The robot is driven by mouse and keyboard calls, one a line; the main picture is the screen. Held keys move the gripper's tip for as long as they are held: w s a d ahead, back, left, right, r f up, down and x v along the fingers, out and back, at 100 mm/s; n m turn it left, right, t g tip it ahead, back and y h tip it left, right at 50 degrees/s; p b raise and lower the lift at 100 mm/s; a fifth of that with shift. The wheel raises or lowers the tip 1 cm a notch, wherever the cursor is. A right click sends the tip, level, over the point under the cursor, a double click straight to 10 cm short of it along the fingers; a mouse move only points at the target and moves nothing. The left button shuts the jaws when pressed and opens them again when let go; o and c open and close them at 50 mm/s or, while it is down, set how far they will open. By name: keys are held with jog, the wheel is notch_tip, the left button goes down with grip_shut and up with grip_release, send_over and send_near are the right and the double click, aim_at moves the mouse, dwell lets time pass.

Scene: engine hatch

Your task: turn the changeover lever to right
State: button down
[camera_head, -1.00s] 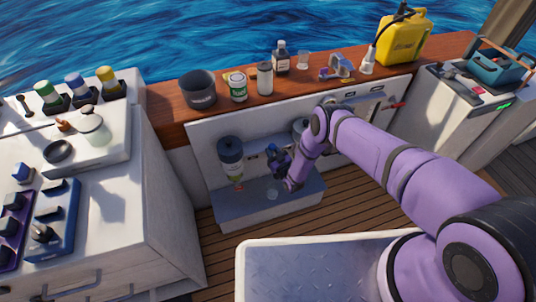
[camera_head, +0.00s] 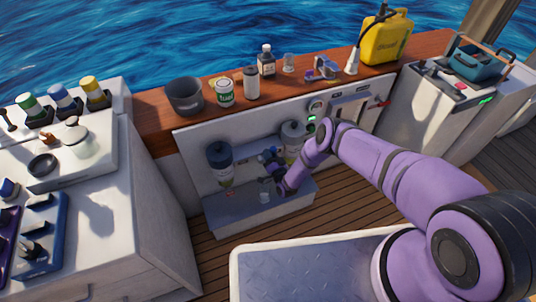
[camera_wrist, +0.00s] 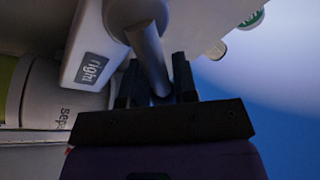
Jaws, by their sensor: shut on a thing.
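The changeover lever (camera_wrist: 150,58) is a grey rod on a round hub in the wrist view. My gripper (camera_wrist: 157,84) is shut on it, with one black finger on each side of the rod. The hub is on a pale block beside a label reading "right" (camera_wrist: 91,69). In the head view my gripper (camera_head: 270,160) is at the white panel, between the left separator with a dark top (camera_head: 220,165) and the right, paler separator (camera_head: 292,140). The lever cannot be made out there, so its exact angle is unclear.
A grey ledge (camera_head: 235,212) juts out below the separators. A clear cup (camera_head: 264,190) stands on it, close to my gripper. A green light (camera_head: 311,118) and a gauge are on the panel at right. The wooden shelf above carries bottles and cans.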

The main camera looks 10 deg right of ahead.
jog(key=shift+w+d+m, duration=0.2)
jog(key=shift+d+m, duration=0.1)
jog(key=shift+d, duration=0.05)
jog(key=c, duration=1.1)
grip_release()
jog(key=shift+o, duration=0.2)
jog(key=shift+s, duration=0.15)
jog(key=shift+s+f, duration=0.1)
jog(key=shift+s, duration=0.15)
jog(key=v, duration=1)
